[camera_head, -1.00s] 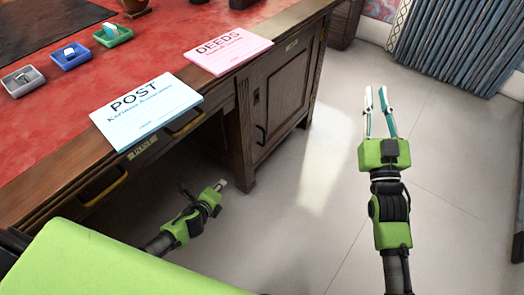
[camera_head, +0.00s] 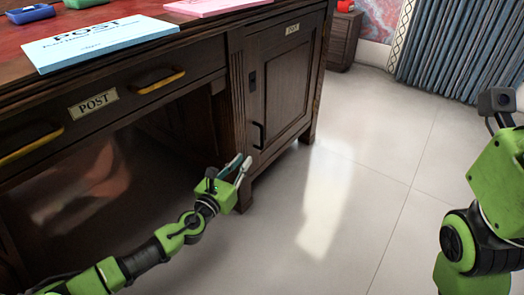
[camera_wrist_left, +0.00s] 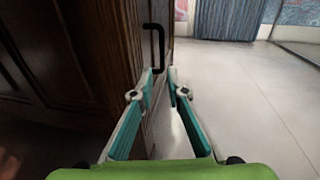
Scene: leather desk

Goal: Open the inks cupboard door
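The cupboard door (camera_head: 280,85) is a dark wood panel on the right of the desk, with a small label (camera_head: 292,29) too small to read surely. It looks shut. Its dark bar handle (camera_head: 258,135) is upright, low on the door's left side. My left gripper (camera_head: 240,166) is open and empty, low in front of the cupboard's left corner. In the left wrist view its fingers (camera_wrist_left: 160,72) point towards the handle (camera_wrist_left: 155,45), which shows just beyond the tips; I see no grip on it. My right arm is at the right edge, its fingertips out of view.
The desk's POST drawer (camera_head: 95,104) with brass handles is left of the cupboard. Blue POST papers (camera_head: 100,40) and pink papers (camera_head: 215,5) lie on top. Clear floor (camera_head: 340,215) spreads right of the cupboard, with blue curtains (camera_head: 455,45) behind.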

